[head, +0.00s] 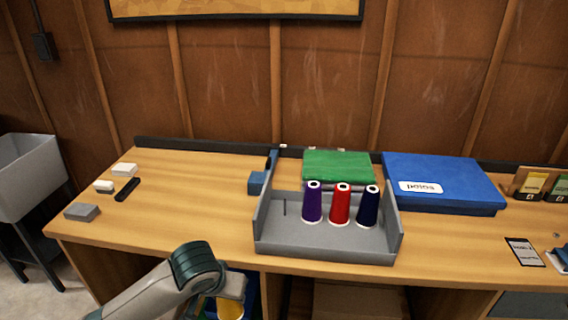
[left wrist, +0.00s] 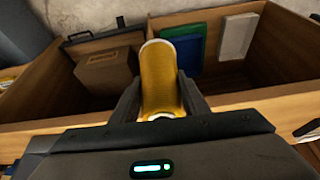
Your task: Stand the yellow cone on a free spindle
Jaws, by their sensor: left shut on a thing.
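The yellow cone (left wrist: 160,78) is between the two fingers of my left gripper (left wrist: 160,98) in the left wrist view, which are shut on it. In the head view my left arm comes in at the bottom, low in front of the bench; its fingers are not clear there. A grey tray (head: 324,250) on the bench holds a purple cone (head: 312,206), a red cone (head: 340,207) and a navy cone (head: 368,208), all upright. A thin bare spindle (head: 285,206) stands at the tray's left. My right gripper is not in view.
A green box (head: 337,166) and a blue box (head: 445,182) lie behind the tray. Small blocks lie at the bench's far left. Below, a shelf holds a cardboard box (left wrist: 106,72). The bench left of the tray is mostly clear.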

